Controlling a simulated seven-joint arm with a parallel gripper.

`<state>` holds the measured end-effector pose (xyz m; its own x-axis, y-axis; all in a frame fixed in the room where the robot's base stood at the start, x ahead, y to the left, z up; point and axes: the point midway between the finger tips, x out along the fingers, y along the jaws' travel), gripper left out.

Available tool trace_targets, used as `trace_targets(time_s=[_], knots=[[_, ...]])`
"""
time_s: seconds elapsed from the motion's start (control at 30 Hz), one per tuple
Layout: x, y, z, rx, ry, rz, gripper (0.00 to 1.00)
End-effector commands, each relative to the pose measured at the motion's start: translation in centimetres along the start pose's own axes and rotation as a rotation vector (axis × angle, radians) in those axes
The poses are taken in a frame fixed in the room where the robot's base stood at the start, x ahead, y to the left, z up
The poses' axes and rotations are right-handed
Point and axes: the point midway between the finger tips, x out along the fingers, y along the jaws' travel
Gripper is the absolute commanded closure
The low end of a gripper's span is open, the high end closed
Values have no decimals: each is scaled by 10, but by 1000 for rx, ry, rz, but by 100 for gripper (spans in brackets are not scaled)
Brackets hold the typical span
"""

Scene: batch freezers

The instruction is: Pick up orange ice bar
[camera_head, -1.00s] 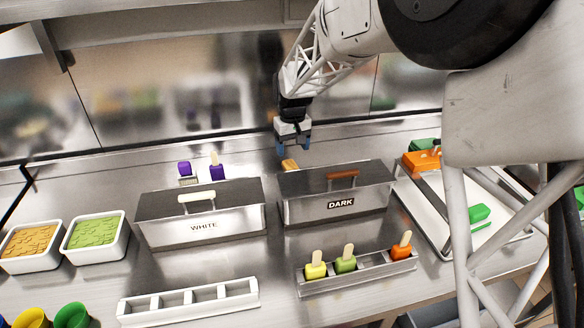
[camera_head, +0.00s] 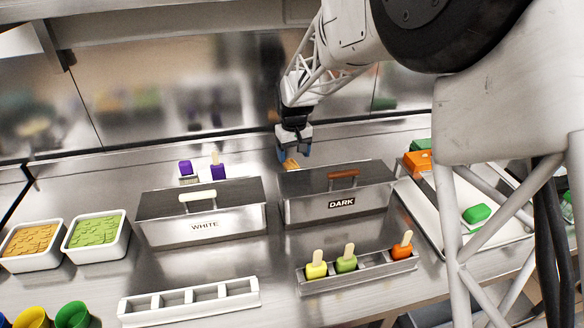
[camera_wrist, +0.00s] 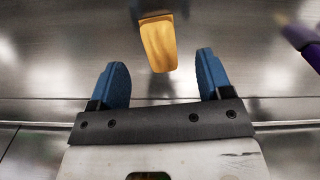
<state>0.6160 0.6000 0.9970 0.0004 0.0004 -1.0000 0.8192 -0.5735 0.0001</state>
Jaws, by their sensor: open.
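My gripper (camera_head: 295,154) is open, low behind the DARK box, with its fingers pointing down. In the wrist view its two blue fingers (camera_wrist: 161,66) are apart. A yellow-orange piece (camera_wrist: 158,45) shows just beyond and between the fingertips, with no visible contact. Its upper end is darker tan; I cannot tell whether it is a bar or a stick. In the head view it shows as a small piece (camera_head: 290,164) behind the box, its lower part hidden. A separate orange ice bar (camera_head: 401,251) with a stick stands in the front metal rack (camera_head: 358,276).
The DARK box (camera_head: 337,193) stands just in front of my gripper, with the WHITE box (camera_head: 203,215) to its left. Purple bars (camera_head: 217,172) stand behind the WHITE box. Yellow (camera_head: 317,269) and green (camera_head: 346,263) bars share the front rack. An empty white rack (camera_head: 189,303) lies at front left.

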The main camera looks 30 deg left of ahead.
Motion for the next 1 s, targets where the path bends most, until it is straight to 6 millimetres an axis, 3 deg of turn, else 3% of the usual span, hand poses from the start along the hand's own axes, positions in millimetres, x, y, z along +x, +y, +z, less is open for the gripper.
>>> trace_targets(time_s=[0.5, 1.0], knots=[[47, 1, 0, 0, -1, 0, 28], [51, 1, 0, 0, -1, 0, 28]])
